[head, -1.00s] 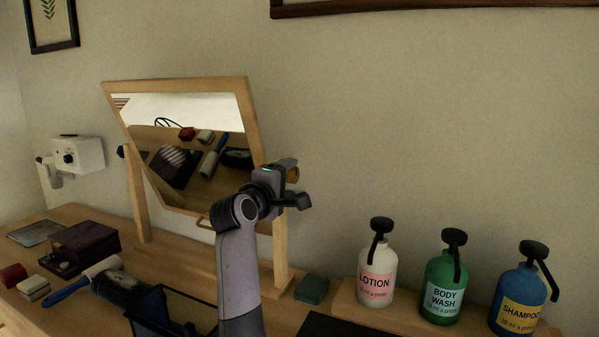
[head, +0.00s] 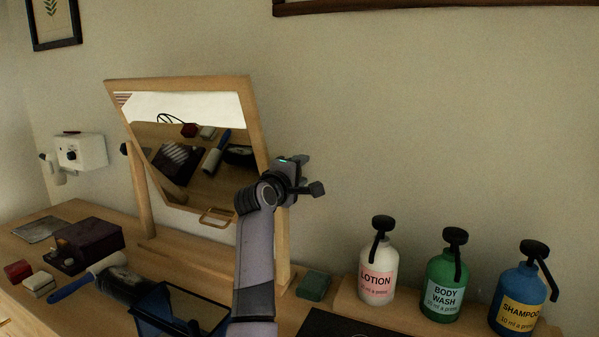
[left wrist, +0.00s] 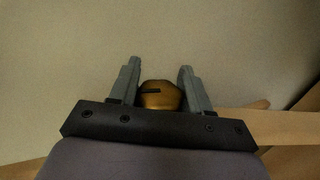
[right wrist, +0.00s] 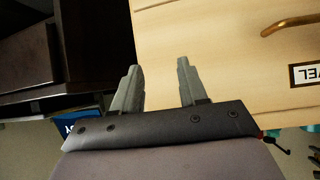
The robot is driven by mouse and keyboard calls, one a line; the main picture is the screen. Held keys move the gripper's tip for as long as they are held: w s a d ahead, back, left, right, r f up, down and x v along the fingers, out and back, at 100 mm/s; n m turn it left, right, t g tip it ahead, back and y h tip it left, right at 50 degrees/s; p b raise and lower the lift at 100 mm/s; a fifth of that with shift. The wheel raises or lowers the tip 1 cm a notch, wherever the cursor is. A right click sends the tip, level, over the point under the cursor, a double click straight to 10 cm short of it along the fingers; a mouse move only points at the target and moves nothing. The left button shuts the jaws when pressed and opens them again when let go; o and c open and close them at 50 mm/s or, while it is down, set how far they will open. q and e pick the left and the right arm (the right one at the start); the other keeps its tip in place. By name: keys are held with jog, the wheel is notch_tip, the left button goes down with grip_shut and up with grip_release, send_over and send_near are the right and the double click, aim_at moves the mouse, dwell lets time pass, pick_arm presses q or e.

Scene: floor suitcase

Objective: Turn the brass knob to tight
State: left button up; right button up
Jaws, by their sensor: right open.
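The brass knob (left wrist: 160,97) shows in the left wrist view, with a dark mark across its left part. It sits between the two fingers of my left gripper (left wrist: 159,68), filling most of the gap. The fingers look as wide apart as those of my open right gripper, so I take them as open around it. In the head view my left gripper (head: 314,174) is at the right post of the tilting mirror (head: 260,140) and hides the knob. My right gripper (right wrist: 157,64) is open and empty, with a pale wooden drawer front ahead of it.
Lotion (head: 376,283), body wash (head: 443,290) and shampoo (head: 517,300) pump bottles stand at the right. A dark box (head: 92,245), a brush (head: 95,275) and a blue-edged tray (head: 165,310) lie left of my arm. The wall behind the bottles is clear.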

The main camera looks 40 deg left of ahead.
pick_arm(q)
jog(key=shift+c, duration=1.1)
jog(key=shift+f+g+h, duration=0.1)
jog(key=shift+g+h, duration=0.2)
jog(key=shift+g, duration=0.6)
jog(key=o, duration=1)
jog(key=shift+c, duration=0.2)
jog(key=b+v, duration=0.1)
jog(key=v, duration=0.6)
